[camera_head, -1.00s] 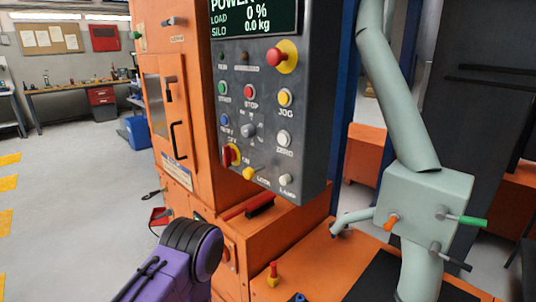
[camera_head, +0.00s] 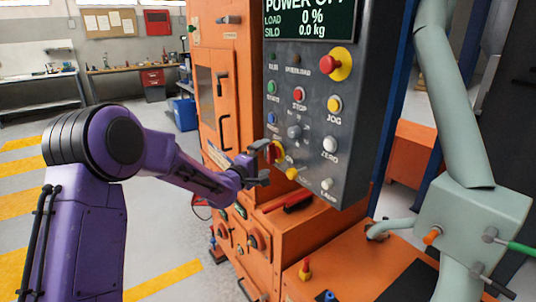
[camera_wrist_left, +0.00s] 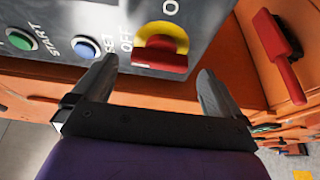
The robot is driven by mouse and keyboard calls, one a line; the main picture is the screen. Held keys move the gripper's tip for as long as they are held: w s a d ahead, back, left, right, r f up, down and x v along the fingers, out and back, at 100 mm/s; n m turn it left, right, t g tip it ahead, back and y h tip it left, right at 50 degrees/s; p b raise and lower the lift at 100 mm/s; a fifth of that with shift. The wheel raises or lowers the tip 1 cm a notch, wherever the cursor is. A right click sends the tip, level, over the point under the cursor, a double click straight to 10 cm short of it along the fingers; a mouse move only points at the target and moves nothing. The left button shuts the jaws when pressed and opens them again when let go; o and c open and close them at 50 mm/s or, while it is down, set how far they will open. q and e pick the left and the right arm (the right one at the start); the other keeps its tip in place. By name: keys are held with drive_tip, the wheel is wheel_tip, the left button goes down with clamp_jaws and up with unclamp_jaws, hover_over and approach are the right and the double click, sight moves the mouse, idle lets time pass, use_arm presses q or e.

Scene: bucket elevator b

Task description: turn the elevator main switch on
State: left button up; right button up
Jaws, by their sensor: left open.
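The main switch (camera_head: 274,152) is a red handle on a yellow round plate at the lower left of the grey control panel (camera_head: 316,120). In the left wrist view the red handle (camera_wrist_left: 160,60) lies crosswise on its yellow plate, with "OFF" lettered to its left. My left gripper (camera_head: 262,165) is open in front of the switch. In the left wrist view the gripper (camera_wrist_left: 155,88) has one finger on each side of the red handle, with a gap on both sides; contact is not visible. The panel's screen (camera_head: 310,16) reads "POWER OF", its end cut off. My right gripper is out of view.
Start, stop, jog and zero buttons and a red emergency knob (camera_head: 330,64) sit near the switch. A red lever (camera_wrist_left: 278,55) stands beside the panel in the wrist view. Orange cabinet (camera_head: 215,80) stands left, a grey-green pipe (camera_head: 455,100) right. The floor at left is open.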

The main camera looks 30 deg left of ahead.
sight(269, 155)
use_arm(q)
drive_tip(key=shift+w, duration=1.6)
drive_tip(key=shift+c, duration=0.3)
drive_tip(key=c, duration=0.9)
